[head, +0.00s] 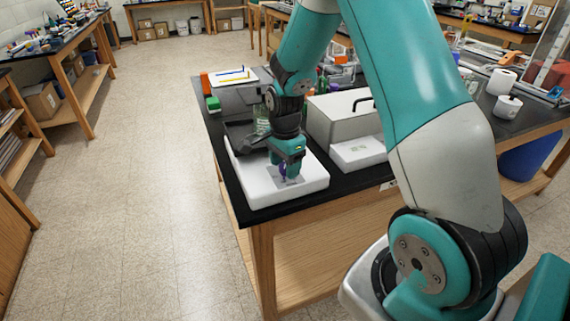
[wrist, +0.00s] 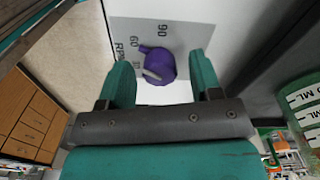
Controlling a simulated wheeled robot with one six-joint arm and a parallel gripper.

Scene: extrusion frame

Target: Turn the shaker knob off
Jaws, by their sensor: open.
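The shaker (head: 312,180) is a white, low box on the front left corner of the black bench. Its purple knob (wrist: 160,67) sits on a grey dial panel (wrist: 205,37) with RPM, 60 and 90 printed on it. A pale pointer on the knob points to the left, towards the lower numbers of the dial. My gripper (wrist: 162,72) is open, with one teal finger on each side of the knob and visible gaps between. In the head view, my gripper (head: 287,170) is low over the shaker and hides most of the panel and knob.
A white box with a black handle (head: 345,118) stands to the right of the shaker. A smaller white unit (head: 358,153) is in front of it. A clipboard (head: 233,76) and a green object (head: 213,103) lie behind. The floor at left is clear.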

